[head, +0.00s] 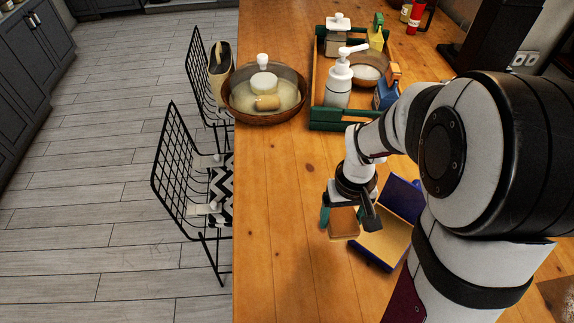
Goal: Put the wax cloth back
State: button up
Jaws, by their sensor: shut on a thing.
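My gripper (348,216) points down over the wooden table, right of the picture's middle. It is shut on a small orange-brown block-like piece (343,224), which I take to be the wax cloth. The piece seems to be held above the table, though its exact height is hard to judge. Just to its right is an open blue box (403,198) with a tan inside. The held piece is beside and partly over the box's left edge in this view. The fingers hide part of the piece, and my arm hides the box's right side.
A wooden tray with green ends (340,122) stands behind the gripper, holding a white pump bottle (338,85), a bowl (369,72) and other items. A large wooden bowl (237,110) with dishes in it stands at the left edge. The table's front left is clear.

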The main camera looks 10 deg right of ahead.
send_over(289, 234)
jog(key=f, duration=0.6)
jog(key=shift+s+d+f, duration=0.1)
jog(key=shift+d+f, duration=0.15)
jog(key=shift+f, duration=0.05)
jog(key=shift+a+f, duration=0.2)
jog(key=shift+f, duration=1.95)
jog(key=shift+f, duration=0.1)
jog(key=o, duration=1)
notch_tip(289, 234, up, 11)
jog(key=s+r+m, duration=0.2)
jog(key=s+r, duration=0.1)
jog(key=s, duration=0.3)
jog(key=s+d+r+m+y, duration=0.1)
jog(key=s+r, duration=0.3)
jog(key=s, duration=0.3)
jog(key=s+d+r+m, duration=0.1)
jog(key=s+r+m, duration=0.1)
jog(key=s, duration=0.5)
jog(key=shift+s+d+r+m+y, duration=0.1)
jog(key=shift+r+m+y, duration=0.25)
jog(key=shift+r, duration=0.4)
